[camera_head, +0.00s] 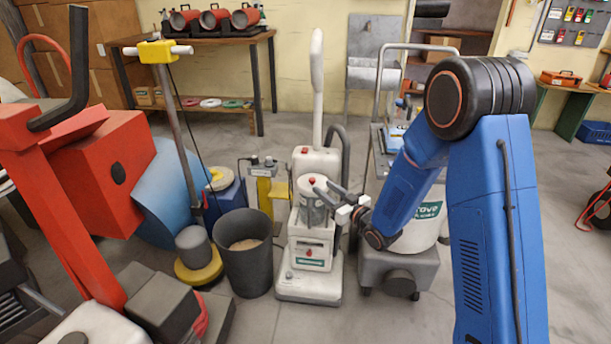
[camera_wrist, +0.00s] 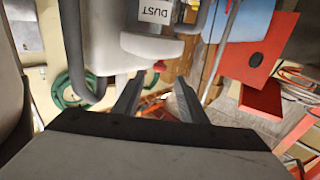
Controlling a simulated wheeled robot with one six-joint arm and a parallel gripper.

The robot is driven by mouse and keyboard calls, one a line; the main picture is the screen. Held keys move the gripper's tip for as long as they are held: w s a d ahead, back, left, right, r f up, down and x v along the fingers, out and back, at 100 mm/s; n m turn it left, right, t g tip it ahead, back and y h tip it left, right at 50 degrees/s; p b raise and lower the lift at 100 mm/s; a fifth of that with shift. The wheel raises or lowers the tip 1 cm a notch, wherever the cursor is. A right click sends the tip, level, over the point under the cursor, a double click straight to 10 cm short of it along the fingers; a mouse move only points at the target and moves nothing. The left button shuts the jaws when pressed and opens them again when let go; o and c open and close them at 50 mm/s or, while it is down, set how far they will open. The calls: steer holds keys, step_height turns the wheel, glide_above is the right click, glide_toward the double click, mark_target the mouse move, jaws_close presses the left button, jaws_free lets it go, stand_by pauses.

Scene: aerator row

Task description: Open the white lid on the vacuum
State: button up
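The white upright vacuum (camera_head: 311,258) stands on the floor in the middle of the head view, its handle pointing up. A white lid (camera_head: 311,182) with a red knob tops its grey dust canister (camera_head: 311,208). In the wrist view a white rounded part (camera_wrist: 150,45) bears a DUST label (camera_wrist: 153,18), with a small red piece (camera_wrist: 160,66) below it. My gripper (camera_head: 328,195) is in front of the canister's right side, its fingers partly covering it. In the wrist view my gripper (camera_wrist: 157,92) has its fingers apart with nothing between them. Whether they touch the vacuum I cannot tell.
A dark bin (camera_head: 246,262) stands close left of the vacuum. A grey and white machine (camera_head: 398,268) stands close on its right, behind my arm. A red machine (camera_head: 108,165) fills the left. Open floor lies in front of the vacuum.

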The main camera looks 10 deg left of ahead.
mark_target(306, 179)
steer(key=x, duration=1.2)
jaws_close()
